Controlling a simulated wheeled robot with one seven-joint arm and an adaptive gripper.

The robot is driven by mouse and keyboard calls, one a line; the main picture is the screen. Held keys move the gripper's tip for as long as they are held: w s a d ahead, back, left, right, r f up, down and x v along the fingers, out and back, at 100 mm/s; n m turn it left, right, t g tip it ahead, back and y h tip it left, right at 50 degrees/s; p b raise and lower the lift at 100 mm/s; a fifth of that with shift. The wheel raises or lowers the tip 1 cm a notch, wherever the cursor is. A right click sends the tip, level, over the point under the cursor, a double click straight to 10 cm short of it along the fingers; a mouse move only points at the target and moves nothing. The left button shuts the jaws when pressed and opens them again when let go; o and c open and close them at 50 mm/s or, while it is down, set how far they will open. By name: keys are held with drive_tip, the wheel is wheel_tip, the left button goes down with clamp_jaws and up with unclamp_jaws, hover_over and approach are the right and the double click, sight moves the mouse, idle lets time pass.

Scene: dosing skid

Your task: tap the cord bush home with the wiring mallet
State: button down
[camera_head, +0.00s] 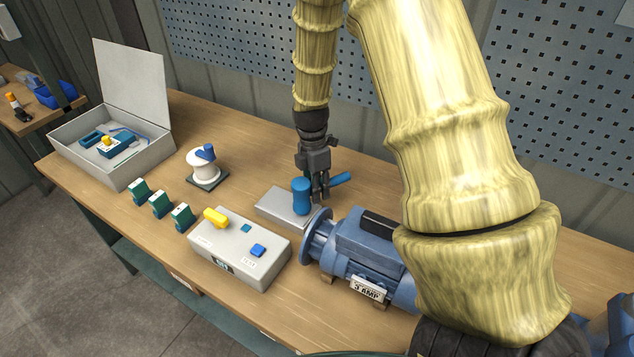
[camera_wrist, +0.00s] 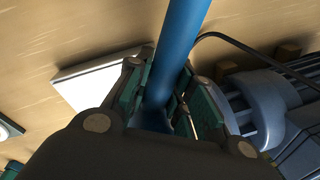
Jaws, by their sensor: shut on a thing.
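The wiring mallet has a blue head (camera_head: 301,196) and a blue handle (camera_head: 342,179). My gripper (camera_head: 318,196) is shut on the handle, close to the head. The mallet's head is over or beside a flat grey plate (camera_head: 272,208); I cannot tell whether they touch. In the wrist view the blue handle (camera_wrist: 182,42) runs up from between the pads of my gripper (camera_wrist: 165,108), and the head is mostly hidden. I cannot make out the cord bush in either view. A dark cord (camera_wrist: 245,43) curves beside the motor in the wrist view.
A blue motor (camera_head: 360,250) stands right of the plate, close to my gripper. A grey switch box (camera_head: 235,262) with a yellow knob is in front. A white spool (camera_head: 206,168), several green blocks (camera_head: 160,205) and an open grey case (camera_head: 125,172) are left. The bench behind the plate is clear.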

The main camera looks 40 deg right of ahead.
drive_tip(key=shift+r+p, duration=1.85)
drive_tip(key=shift+p, duration=0.25)
drive_tip(key=shift+d+r+p, duration=0.1)
drive_tip(key=shift+r+p, duration=0.1)
drive_tip(key=shift+p, duration=0.25)
wheel_tip(320, 180, down, 5)
drive_tip(key=shift+s+f+b, duration=0.1)
drive_tip(key=shift+b, duration=1.05)
drive_tip(key=shift+r+p, duration=1.9)
drive_tip(key=shift+r, duration=0.2)
drive_tip(key=shift+r+h+p, duration=0.15)
drive_tip(key=shift+h+p, duration=0.15)
drive_tip(key=shift+p, duration=0.05)
